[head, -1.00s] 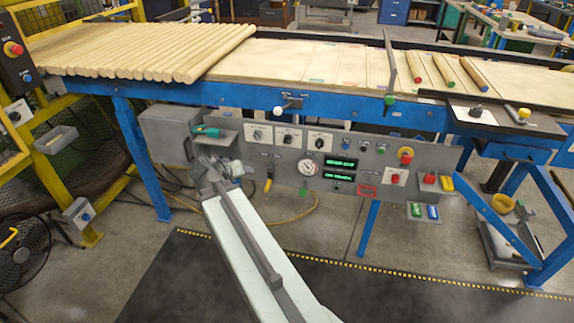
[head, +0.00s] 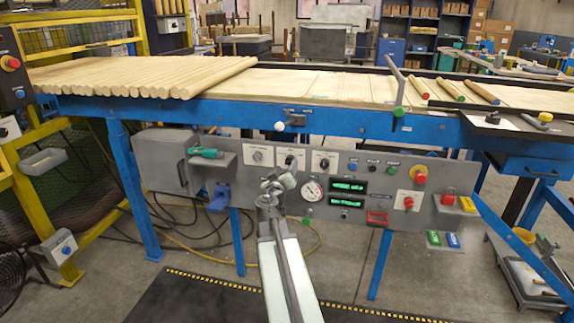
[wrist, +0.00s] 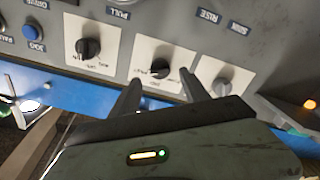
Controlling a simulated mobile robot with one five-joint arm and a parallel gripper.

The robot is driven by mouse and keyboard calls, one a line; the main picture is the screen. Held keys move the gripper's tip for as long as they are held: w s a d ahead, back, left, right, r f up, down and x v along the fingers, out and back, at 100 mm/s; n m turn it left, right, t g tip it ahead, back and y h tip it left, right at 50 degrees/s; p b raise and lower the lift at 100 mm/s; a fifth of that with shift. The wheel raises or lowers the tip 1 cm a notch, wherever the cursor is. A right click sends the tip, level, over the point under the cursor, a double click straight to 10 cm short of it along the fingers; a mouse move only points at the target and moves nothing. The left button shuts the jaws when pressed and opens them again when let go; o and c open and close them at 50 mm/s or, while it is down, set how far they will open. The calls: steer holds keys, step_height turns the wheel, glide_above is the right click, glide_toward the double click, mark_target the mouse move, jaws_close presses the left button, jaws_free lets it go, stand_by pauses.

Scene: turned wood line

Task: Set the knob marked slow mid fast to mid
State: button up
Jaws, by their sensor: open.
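In the head view my gripper (head: 280,180) is just below that knob.
A blue jog button (wrist: 32,32) is beside one outer knob. The panel (head: 462,180) also carries a gauge (head: 312,190), green displays (head: 347,186) and red buttons. A shelf with a green tool (head: 206,153) juts out at left. A blue table (head: 230,114) runs above.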

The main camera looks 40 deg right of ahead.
mark_target(289, 163)
steer(key=x, duration=0.4)
steer(key=shift+a, duration=0.1)
jaws_close()
steer(key=shift+a, duration=0.1)
steer(key=shift+n, duration=0.8)
steer(key=n, duration=1)
